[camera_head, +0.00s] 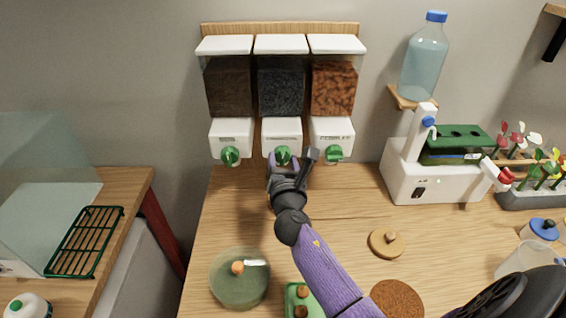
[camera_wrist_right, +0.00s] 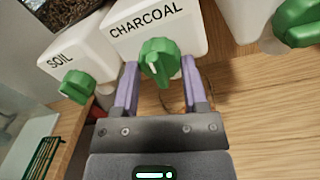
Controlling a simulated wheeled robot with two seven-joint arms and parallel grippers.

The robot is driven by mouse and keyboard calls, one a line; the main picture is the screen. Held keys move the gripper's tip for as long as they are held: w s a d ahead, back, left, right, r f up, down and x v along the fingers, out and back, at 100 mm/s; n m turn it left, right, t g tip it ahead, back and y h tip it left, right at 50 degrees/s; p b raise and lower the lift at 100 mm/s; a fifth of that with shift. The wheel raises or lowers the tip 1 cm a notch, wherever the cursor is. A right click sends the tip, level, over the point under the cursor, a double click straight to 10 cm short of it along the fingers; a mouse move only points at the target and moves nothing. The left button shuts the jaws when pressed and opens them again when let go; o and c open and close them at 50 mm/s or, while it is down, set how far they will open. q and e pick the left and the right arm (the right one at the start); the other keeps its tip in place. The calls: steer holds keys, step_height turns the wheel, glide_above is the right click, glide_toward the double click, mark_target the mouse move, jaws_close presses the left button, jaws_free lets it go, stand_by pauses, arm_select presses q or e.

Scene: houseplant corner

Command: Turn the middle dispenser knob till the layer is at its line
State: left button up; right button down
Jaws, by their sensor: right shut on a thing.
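The middle dispenser (camera_head: 281,130), marked CHARCOAL in the right wrist view (camera_wrist_right: 150,25), has a dark grainy fill behind its clear front. Its green knob (camera_head: 282,153) also shows in the right wrist view (camera_wrist_right: 158,58). My right gripper (camera_head: 283,165) reaches up to this knob. In the right wrist view its two purple fingers (camera_wrist_right: 159,75) stand on either side of the knob, shut on it. Any layer or line below the dispenser is hidden behind my gripper; only a faint curved clear edge shows there. My left gripper is not in view.
The soil dispenser (camera_head: 230,135) and a right dispenser (camera_head: 331,132) with reddish-brown bits flank the middle one, each with a green knob. A glass lid (camera_head: 240,280), a cork lid (camera_head: 386,243) and a white machine (camera_head: 440,182) stand on the table. Bare wood lies between them.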

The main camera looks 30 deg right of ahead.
steer(key=m+b, duration=0.1)
steer(key=m, duration=0.2)
steer(key=shift+f, duration=0.15)
steer(key=m+b, duration=0.2)
steer(key=m, duration=0.3)
steer(key=shift+a+h, duration=0.1)
steer(key=shift+h, duration=0.3)
steer(key=m+b, duration=0.2)
steer(key=m, duration=0.2)
steer(key=shift+m, duration=0.4)
steer(key=m+b, duration=0.1)
steer(key=m, duration=0.3)
steer(key=shift+h+b, duration=0.3)
steer(key=shift+m, duration=0.5)
steer(key=shift+c, duration=0.6)
jaws_free()
